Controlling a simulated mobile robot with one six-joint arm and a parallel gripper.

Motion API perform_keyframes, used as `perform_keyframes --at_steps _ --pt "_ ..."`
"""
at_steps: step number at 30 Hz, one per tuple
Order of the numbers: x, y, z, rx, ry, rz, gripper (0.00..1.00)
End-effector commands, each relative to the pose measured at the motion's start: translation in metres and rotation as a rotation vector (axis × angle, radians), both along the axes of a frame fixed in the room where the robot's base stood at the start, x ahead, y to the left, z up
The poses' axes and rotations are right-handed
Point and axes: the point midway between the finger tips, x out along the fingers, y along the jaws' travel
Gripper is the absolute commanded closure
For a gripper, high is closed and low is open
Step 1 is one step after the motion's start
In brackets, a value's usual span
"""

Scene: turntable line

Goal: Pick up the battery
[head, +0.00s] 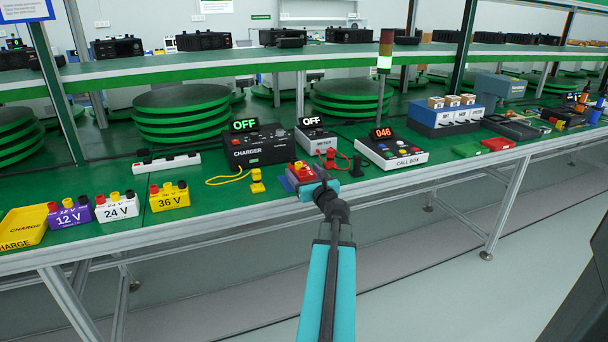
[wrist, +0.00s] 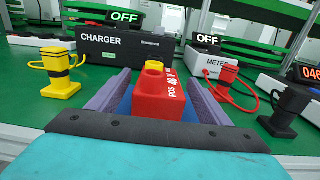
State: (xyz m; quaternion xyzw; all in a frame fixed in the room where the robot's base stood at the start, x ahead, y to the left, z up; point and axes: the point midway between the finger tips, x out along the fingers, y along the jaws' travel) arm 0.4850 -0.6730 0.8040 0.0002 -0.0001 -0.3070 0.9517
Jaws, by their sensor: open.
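In the head view the battery (head: 302,170) is small and partly hidden by my gripper (head: 299,178), at the bench's front edge. The purple pads of my gripper (wrist: 158,88) lie along both sides of the battery. Whether they touch it I cannot tell. Other batteries stand to the left: a purple 12 V one (head: 71,213), a white 24 V one (head: 117,208) and a yellow 36 V one (head: 170,197).
Behind the battery stand the charger (head: 258,148) and the meter (head: 315,139), both showing OFF. A yellow plug (head: 257,182) is to the left. Red (head: 330,160) and black plugs (head: 357,168) and the call box (head: 393,153) are to the right. A yellow charge tray (head: 24,226) is far left.

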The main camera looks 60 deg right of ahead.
Motion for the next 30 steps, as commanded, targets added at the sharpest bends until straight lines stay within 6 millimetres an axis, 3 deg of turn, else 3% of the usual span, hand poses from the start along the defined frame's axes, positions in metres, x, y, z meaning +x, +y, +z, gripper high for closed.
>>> perform_keyframes --at_steps 7,25,30 --pt "0.0137 -0.0105 -0.0001 -0.001 0.001 0.0 0.28" --pt "0.0143 -0.0106 0.0002 0.0 0.0 -0.001 0.28" --pt "0.0142 -0.0107 0.0002 0.0 0.0 -0.001 0.55"
